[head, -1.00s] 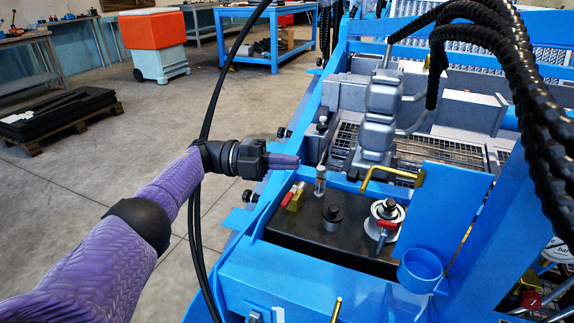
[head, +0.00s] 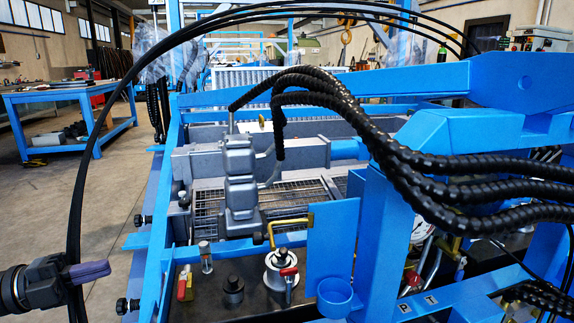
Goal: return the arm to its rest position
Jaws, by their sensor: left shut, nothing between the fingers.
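My left gripper (head: 90,271) shows at the lower left of the head view, with its dark wrist at the picture's edge. Its purple fingers are closed together with nothing between them. It is in free space left of the blue machine frame (head: 153,262), apart from it in the picture. A black cable passes in front of or beside the gripper; I cannot tell if they touch. The rest of the left arm is out of the picture. My right gripper is not in view.
Thick black ribbed hoses (head: 370,135) arch over the machine. A red-handled valve (head: 288,272), a yellow bent handle (head: 290,222) and a blue cup (head: 335,297) stand near its front. A blue workbench (head: 70,98) stands at the far left. Open floor (head: 108,190) lies between bench and machine.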

